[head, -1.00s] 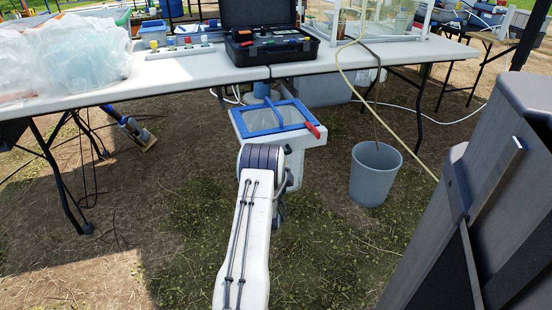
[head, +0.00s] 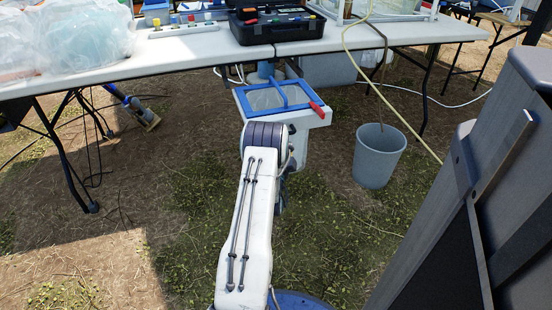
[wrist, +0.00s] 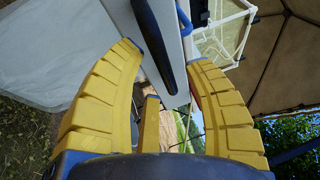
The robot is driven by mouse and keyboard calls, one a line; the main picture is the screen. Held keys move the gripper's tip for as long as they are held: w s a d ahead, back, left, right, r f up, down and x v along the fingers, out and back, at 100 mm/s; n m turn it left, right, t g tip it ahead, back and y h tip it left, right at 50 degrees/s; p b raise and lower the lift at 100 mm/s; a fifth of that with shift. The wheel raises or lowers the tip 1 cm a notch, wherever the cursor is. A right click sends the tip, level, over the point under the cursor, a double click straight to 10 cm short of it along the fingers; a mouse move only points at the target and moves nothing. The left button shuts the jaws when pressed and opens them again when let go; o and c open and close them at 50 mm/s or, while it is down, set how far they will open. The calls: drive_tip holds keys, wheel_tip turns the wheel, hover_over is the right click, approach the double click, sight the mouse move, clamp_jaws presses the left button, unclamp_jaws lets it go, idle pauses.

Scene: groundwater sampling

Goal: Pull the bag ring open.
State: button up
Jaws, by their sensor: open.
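A blue square frame (head: 242,101) with a pale sheet inside it sits on a white stand in front of the table in the head view. A blue bar crosses it, and a red grip (head: 317,108) is at its right corner. I cannot tell for sure that this is the bag ring. My arm reaches towards the stand, and my gripper is hidden there behind its last joint. In the wrist view my gripper (wrist: 167,58) has its yellow fingers spread. A dark bar on a pale panel (wrist: 166,42) shows between and beyond them; nothing is visibly held.
The white table (head: 180,58) holds clear bags (head: 85,40), an open black case (head: 275,27) and a glass tank. A grey bucket (head: 378,158) stands on the ground right of the stand. A yellowish hose (head: 395,98) runs past it. Open ground lies left of my arm.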

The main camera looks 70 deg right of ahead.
drive_tip(key=v, duration=1)
drive_tip(key=shift+w+d, duration=0.1)
idle(0.5)
